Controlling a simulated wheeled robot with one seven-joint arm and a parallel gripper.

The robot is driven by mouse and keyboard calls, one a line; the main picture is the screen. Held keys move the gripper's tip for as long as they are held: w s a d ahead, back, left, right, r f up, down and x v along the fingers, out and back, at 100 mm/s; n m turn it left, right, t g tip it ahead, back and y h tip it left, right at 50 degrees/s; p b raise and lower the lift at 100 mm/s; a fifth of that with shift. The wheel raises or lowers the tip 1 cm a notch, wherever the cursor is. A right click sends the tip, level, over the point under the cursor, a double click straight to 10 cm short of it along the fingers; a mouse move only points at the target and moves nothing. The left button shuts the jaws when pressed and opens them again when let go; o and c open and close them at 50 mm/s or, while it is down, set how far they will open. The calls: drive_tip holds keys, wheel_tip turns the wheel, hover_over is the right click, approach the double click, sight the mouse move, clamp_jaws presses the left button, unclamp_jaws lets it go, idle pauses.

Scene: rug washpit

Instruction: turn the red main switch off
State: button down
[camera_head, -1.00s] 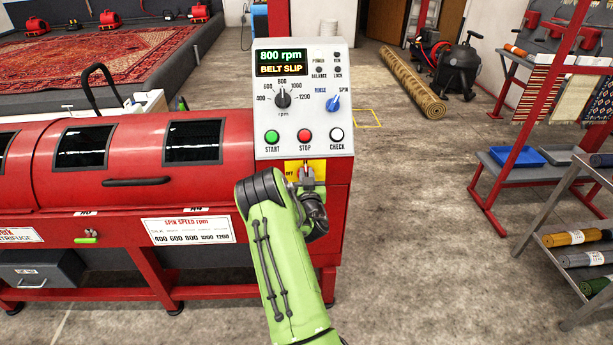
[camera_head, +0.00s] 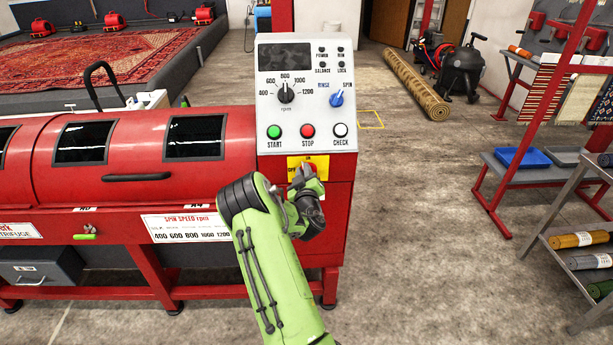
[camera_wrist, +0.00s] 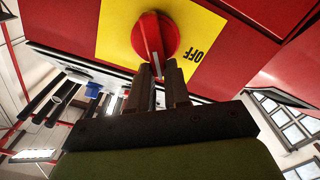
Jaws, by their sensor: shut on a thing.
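The red main switch (camera_wrist: 152,38) is a round red knob on a yellow plate (camera_wrist: 115,35) with the word OFF in the wrist view. In the head view the yellow plate (camera_head: 295,163) is below the buttons, and my arm partly covers the knob. My gripper (camera_wrist: 160,72) is shut on the lower end of the knob's handle. The control panel's display (camera_head: 285,56) is dark, and the indicator lamps beside it look unlit.
The grey panel carries a speed dial (camera_head: 286,92), a blue selector (camera_head: 336,99) and START, STOP and CHECK buttons just above the switch. The red centrifuge (camera_head: 130,160) is to the left. A metal rack (camera_head: 570,235) stands at right; the floor between is clear.

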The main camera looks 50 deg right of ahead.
drive_tip(key=n, duration=0.3)
drive_tip(key=f+n+b, duration=0.1)
drive_tip(key=n, duration=0.3)
drive_tip(key=w+a+f+n, duration=0.1)
drive_tip(key=n, duration=0.3)
drive_tip(key=shift+f, duration=0.15)
drive_tip(key=shift+f+n, duration=0.1)
drive_tip(key=shift+n, duration=0.2)
drive_tip(key=c, duration=1.1)
unclamp_jaws()
